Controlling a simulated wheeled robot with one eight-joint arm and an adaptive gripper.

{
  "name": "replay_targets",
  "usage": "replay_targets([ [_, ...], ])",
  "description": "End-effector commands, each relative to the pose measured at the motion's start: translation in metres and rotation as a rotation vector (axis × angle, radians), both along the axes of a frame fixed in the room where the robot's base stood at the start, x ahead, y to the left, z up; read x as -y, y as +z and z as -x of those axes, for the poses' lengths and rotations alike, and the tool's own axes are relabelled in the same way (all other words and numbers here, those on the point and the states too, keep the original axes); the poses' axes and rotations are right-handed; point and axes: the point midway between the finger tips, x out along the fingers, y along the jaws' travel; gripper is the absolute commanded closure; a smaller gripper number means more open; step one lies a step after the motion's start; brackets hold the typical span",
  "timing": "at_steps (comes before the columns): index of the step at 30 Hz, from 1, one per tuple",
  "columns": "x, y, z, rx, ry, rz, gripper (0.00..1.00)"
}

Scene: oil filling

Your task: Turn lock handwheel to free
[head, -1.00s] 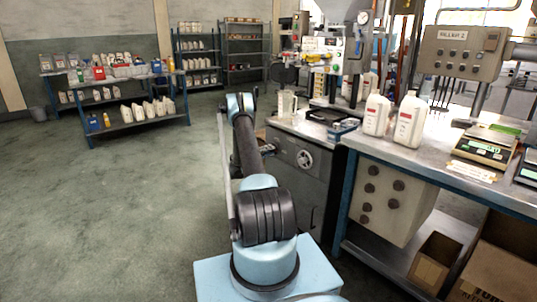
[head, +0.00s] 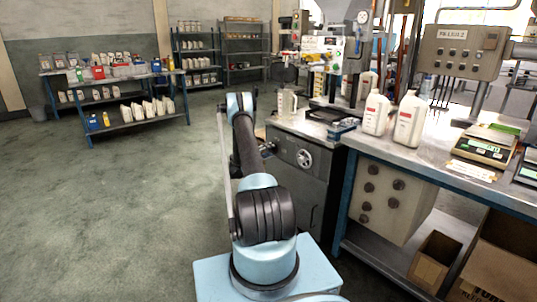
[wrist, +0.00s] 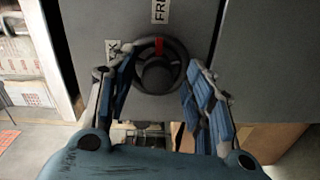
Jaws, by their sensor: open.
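The lock handwheel (wrist: 177,48) is a dark round ring with a thick hub and a red mark at its top, on a grey panel in the wrist view. The red mark points up toward a white label (wrist: 160,10) reading "FRE", cut off by the frame edge. A second label (wrist: 113,48), mostly hidden with a "K" showing, sits left of the wheel. My gripper (wrist: 157,80) is open, with one blue-padded finger on each side of the wheel. I cannot tell whether the fingers touch the rim. In the head view my arm hides most of the gripper.
The grey cabinet (head: 318,185) carries a pale handwheel (head: 305,158) on its front. A clear jug (head: 287,101) stands on top. White jugs (head: 376,113) and a scale (head: 485,146) stand on the bench at right. Open floor (head: 130,200) lies to the left.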

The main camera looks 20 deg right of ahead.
Motion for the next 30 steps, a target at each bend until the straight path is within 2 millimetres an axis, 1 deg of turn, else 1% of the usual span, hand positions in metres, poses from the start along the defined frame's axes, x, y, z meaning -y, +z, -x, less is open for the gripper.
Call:
replay_targets([
  [4,-0.009,0.0,0.002,0.0,0.002,0.0,0.52],
  [7,-0.022,0.001,0.006,-0.001,0.003,0.001,0.52],
  [15,-0.071,0.0,0.024,-0.001,0.003,0.0,0.52],
  [18,-0.087,0.0,0.03,-0.001,0.002,0.0,0.52],
  [21,-0.099,0.0,0.035,-0.001,0.001,0.0,0.52],
  [25,-0.109,0.0,0.039,-0.001,0.0,-0.001,0.52],
  [30,-0.113,0.0,0.041,-0.001,-0.001,-0.001,0.52],
])
